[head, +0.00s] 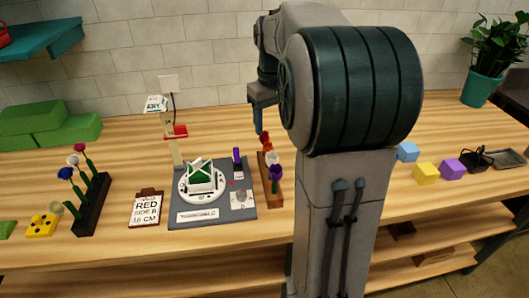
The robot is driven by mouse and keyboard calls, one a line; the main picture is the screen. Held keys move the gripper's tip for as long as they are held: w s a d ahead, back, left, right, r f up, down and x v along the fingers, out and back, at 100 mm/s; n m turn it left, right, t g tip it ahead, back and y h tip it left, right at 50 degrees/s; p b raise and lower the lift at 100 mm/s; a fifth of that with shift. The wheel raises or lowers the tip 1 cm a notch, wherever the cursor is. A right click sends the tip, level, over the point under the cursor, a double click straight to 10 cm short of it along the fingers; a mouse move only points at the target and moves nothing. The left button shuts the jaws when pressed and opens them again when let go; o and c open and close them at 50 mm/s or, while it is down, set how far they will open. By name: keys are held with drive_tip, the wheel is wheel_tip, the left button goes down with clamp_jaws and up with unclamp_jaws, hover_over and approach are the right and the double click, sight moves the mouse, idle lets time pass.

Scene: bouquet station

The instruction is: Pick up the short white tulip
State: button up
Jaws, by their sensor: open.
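Two dark and brown racks hold upright flowers. In the brown rack (273,197), a small white bloom (271,158) stands between red blooms (265,138) behind and a purple bloom (276,172) in front. The black rack (92,207) at left holds another white bloom (73,160), with pink, blue and pale ones. I cannot tell which white bloom is the short tulip. My gripper (258,120) hangs down above and behind the brown rack, apart from the white blooms. It is open and seems empty; its far finger is partly hidden.
A grey board (240,207) with a round white holder (187,192) lies left of the brown rack. A clipboard sign (146,208) reads "RED SIDE B 16 CM". Green blocks (48,124) are at back left. Coloured cubes (426,173) are at right. My arm hides the table's middle.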

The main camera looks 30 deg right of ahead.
sight(271, 153)
drive_tip(key=f, duration=0.8)
drive_tip(key=shift+w+d+f, duration=0.1)
drive_tip(key=shift+w+d, duration=0.05)
drive_tip(key=shift+d, duration=0.05)
drive_tip(key=shift+w+a+f+p, duration=0.1)
drive_tip(key=shift+f+p, duration=0.75)
drive_tip(key=shift+f, duration=1.9)
drive_tip(key=c, duration=0.8)
